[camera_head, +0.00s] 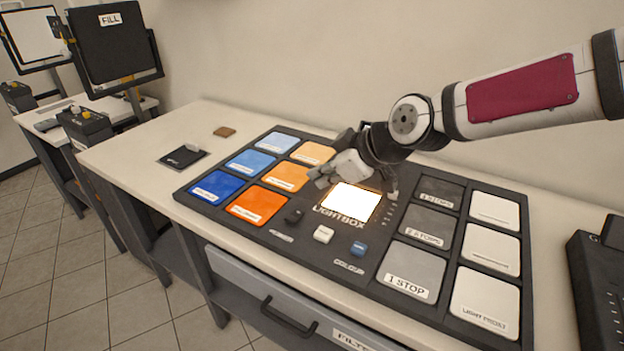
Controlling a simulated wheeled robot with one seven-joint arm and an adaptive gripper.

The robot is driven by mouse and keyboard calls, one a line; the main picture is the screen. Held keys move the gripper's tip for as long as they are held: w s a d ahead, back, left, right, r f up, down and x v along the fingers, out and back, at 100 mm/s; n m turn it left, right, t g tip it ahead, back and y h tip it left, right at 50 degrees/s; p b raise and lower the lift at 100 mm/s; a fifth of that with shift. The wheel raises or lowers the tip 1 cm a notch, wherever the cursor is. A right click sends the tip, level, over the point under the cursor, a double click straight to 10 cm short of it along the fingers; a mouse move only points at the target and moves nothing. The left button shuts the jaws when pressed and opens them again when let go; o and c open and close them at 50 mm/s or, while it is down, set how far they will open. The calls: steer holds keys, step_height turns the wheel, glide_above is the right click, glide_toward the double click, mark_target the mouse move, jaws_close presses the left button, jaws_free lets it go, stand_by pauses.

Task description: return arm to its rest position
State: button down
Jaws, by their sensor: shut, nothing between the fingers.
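My gripper (352,176) hangs over the lit lightbox (349,201) in the middle of the black filter board (301,221). Its fingers look shut and hold nothing that I can see. The fingertips are partly hidden by the gripper's own body and the glare. My arm (520,95) reaches in from the upper right, bent down at the wrist. I cannot tell whether the gripper touches the board.
Blue and orange filters fill the board's left side; grey and white ones fill its right. A black case (598,280) stands at the right edge. A dark card (184,156) lies on the left of the table (140,150). A FILL lamp (112,45) stands further left.

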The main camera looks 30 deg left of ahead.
steer(key=shift+d+r, duration=0.2)
steer(key=shift+d, duration=0.05)
stand_by(0.4)
steer(key=s+d+r+m+t+h+p, duration=0.1)
steer(key=s+d+r+m+h, duration=0.15)
steer(key=d, duration=0.65)
steer(key=s+d+r+m+h, duration=0.1)
steer(key=s+d+m+h, duration=0.2)
steer(key=d, duration=0.6)
steer(key=s+d+r+m+t+h+p, duration=0.1)
steer(key=s+d+m+h, duration=0.2)
steer(key=d, duration=0.7)
steer(key=s+d+r+m, duration=0.3)
steer(key=s+d, duration=0.3)
steer(key=s, duration=0.2)
steer(key=s+d+r+m+p, duration=0.1)
steer(key=s+d+r+m, duration=0.2)
steer(key=s+d+m, duration=0.3)
steer(key=s+d, duration=0.1)
steer(key=s, duration=0.2)
steer(key=shift+s+a+m, duration=0.1)
steer(key=shift+m, duration=0.15)
